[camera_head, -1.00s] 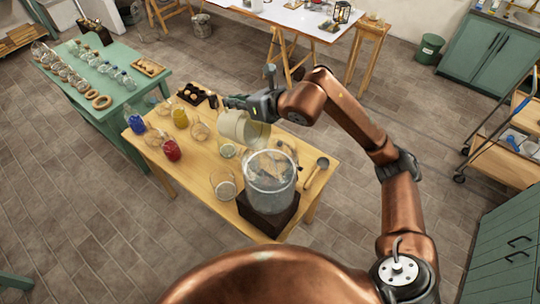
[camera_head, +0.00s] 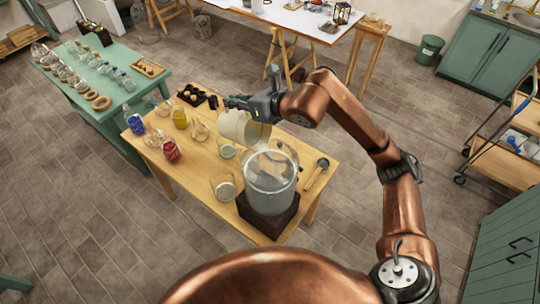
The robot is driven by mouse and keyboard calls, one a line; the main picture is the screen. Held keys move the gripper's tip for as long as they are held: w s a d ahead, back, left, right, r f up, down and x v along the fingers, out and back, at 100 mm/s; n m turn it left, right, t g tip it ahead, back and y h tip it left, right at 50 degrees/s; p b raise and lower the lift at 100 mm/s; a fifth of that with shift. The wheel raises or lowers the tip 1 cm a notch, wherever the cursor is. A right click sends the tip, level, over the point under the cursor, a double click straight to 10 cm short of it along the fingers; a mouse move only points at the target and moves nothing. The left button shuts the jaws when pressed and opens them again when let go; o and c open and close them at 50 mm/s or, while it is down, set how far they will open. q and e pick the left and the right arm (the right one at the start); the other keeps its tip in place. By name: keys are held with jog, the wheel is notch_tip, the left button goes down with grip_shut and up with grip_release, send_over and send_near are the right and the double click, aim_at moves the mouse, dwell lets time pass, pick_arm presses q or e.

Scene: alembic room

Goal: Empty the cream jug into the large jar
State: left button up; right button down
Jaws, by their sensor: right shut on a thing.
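The large jar (camera_head: 270,178) is clear glass and stands upright on a dark block (camera_head: 268,215) near the front right of the wooden table. The cream jug (camera_head: 235,127) is tilted, its mouth toward the jar, just behind and above the jar's rim. My right gripper (camera_head: 240,103) is shut on the cream jug from behind and above; its fingertips are partly hidden by the jug. Whether liquid is flowing is too small to tell. My left gripper does not show in the head view.
On the wooden table (camera_head: 203,189) are a blue vessel (camera_head: 136,124), a red one (camera_head: 171,150), a yellow one (camera_head: 180,118), several clear glasses, a dark tray (camera_head: 192,95) and a ladle-like tool (camera_head: 318,171). A green table (camera_head: 117,107) with glassware stands at left.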

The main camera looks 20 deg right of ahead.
jog(key=shift+s+d+r+t+y+b, duration=0.55)
jog(key=shift+s+r+b, duration=0.3)
jog(key=shift+b, duration=1.5)
dwell(0.5)
jog(key=shift+d, duration=0.1)
jog(key=shift+s+d+t+b, duration=0.25)
jog(key=shift+s+t+b, duration=0.1)
jog(key=shift+b, duration=0.85)
jog(key=shift+s+d+r+t+y+b, duration=0.3)
jog(key=shift+s+t+y+b, duration=0.15)
jog(key=shift+b, duration=0.5)
jog(key=shift+s+d+r, duration=0.1)
jog(key=shift+r, duration=0.2)
